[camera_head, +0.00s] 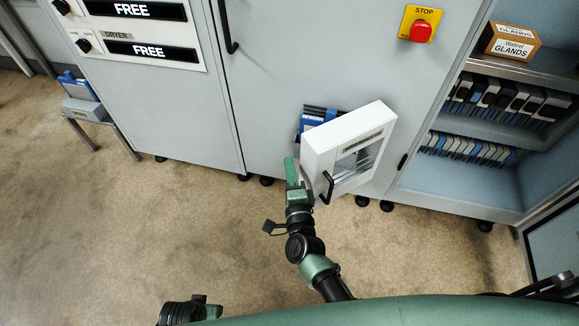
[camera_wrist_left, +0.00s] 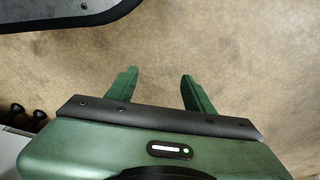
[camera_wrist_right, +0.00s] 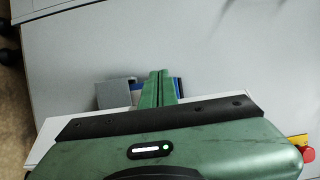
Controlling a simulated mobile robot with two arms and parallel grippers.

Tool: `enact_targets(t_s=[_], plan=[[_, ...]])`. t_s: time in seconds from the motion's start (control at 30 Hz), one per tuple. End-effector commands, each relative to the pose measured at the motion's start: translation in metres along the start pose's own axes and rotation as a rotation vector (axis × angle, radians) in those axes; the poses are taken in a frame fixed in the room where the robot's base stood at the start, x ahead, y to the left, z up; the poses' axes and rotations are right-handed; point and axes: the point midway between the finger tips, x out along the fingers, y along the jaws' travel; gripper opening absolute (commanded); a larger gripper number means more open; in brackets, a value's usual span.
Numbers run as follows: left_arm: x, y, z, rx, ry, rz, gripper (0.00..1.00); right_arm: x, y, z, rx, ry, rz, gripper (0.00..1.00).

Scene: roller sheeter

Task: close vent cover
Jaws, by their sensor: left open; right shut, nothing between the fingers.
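The vent cover appears to be the white box-shaped cover (camera_head: 318,146) with a window and a black handle (camera_head: 327,187). It stands out from the grey cabinet front at an angle, with blue and dark parts (camera_head: 312,117) showing behind its upper left. My right gripper (camera_head: 290,165) is shut and empty at the cover's left side; I cannot tell if it touches. In the right wrist view its closed fingers (camera_wrist_right: 159,75) point at the cabinet, with a white edge (camera_wrist_right: 75,115) below them. My left gripper (camera_wrist_left: 157,82) is open and empty above the floor.
A red stop button (camera_head: 420,31) is at the cabinet's upper right. An open shelf unit (camera_head: 540,70) with a glands box (camera_head: 511,42) and several binders stands at right. A small table (camera_head: 88,110) is at far left. The brown floor (camera_head: 150,220) is clear.

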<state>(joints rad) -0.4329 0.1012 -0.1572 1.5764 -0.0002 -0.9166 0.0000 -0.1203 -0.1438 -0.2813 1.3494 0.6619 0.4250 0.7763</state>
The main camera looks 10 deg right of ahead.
Motion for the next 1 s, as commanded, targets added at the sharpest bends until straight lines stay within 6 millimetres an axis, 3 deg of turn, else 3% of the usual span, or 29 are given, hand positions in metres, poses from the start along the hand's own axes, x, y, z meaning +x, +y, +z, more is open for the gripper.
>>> enact_targets(t_s=[0.2, 1.0], plan=[[0.003, 0.009, 0.02, 0.0, -0.031, 0.013, 0.52, 0.0, 0.0, 0.0, 0.001, 0.0, -0.001, 0.0], [0.002, 0.001, 0.006, 0.001, -0.009, 0.001, 0.52, 0.0, 0.0, 0.0, 0.001, 0.0, -0.001, 0.0]])
